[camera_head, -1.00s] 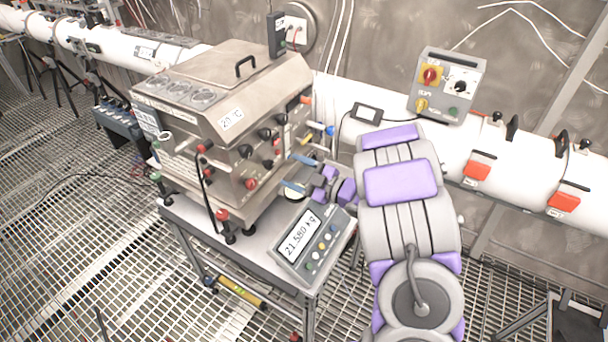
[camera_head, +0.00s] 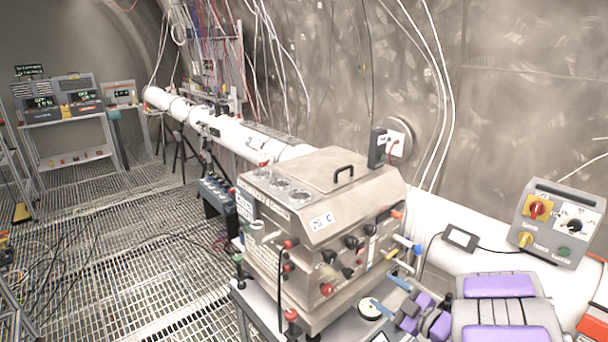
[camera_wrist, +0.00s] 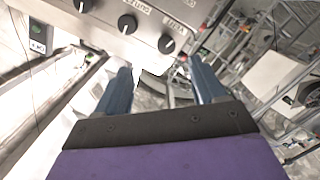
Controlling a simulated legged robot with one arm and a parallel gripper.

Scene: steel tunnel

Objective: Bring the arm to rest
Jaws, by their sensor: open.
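My gripper (camera_head: 389,296) is at the lower right of the head view, beside the right front of a steel box (camera_head: 310,208) with knobs. Its two blue fingers are apart and point left towards the box. In the wrist view my gripper (camera_wrist: 162,88) also shows open, with nothing between its fingers. A panel with black knobs (camera_wrist: 127,24) is close ahead of the fingertips there; I cannot tell whether they touch it. My purple and grey arm (camera_head: 500,312) is folded at the bottom right, its lower part cut off.
The box stands on a small metal table (camera_head: 262,308). A white pipe (camera_head: 455,230) runs along the wall behind it. A grey control box (camera_head: 558,222) sits on the pipe at right. Shelves with instruments (camera_head: 62,115) stand far left. The grated floor (camera_head: 150,265) at left has loose cables.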

